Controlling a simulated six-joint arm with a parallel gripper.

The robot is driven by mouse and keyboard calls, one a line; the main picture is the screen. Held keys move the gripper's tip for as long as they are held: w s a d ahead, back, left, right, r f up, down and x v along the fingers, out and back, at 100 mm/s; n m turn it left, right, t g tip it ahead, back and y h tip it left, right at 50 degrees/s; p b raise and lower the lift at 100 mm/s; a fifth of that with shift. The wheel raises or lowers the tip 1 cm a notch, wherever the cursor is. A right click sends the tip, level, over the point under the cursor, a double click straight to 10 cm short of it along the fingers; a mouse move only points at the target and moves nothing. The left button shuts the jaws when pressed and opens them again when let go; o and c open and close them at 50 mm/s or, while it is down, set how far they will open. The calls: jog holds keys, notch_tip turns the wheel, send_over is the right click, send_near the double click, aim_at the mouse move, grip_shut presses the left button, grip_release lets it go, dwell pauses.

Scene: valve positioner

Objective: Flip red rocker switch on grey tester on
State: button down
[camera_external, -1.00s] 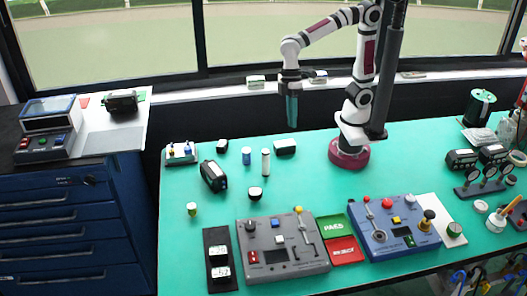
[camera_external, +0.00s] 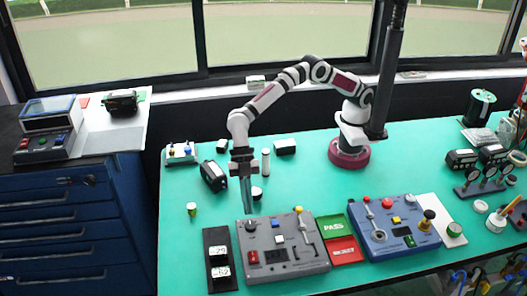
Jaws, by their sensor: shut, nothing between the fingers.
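The grey tester (camera_external: 293,266) lies at the front middle of the green table. Its red rocker switch (camera_external: 253,257) is at the left front of its panel; which way it is tipped is too small to tell. My gripper (camera_external: 249,211) points down above the tester's back left edge, behind the black knob and the red rocker. Its fingers are shut and hold nothing. I cannot tell whether the fingertips touch the tester.
A black tray (camera_external: 208,243) with white-labelled blocks stands left of the tester. Green PASS (camera_external: 333,227) and red (camera_external: 345,252) bins lie to its right, then a blue tester (camera_external: 377,240). A black block (camera_external: 213,176) and several small parts stand behind.

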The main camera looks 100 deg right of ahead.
send_over(253, 254)
jog(key=d, duration=0.1)
notch_tip(253, 254, down, 7)
jog(key=shift+f, duration=0.2)
jog(key=f, duration=0.2)
jog(key=shift+d+f, duration=0.4)
jog(key=shift+f, duration=0.45)
jog(key=shift+d+f, duration=0.15)
jog(key=shift+f, duration=0.25)
jog(key=shift+r, duration=0.1)
jog(key=shift+r, duration=0.75)
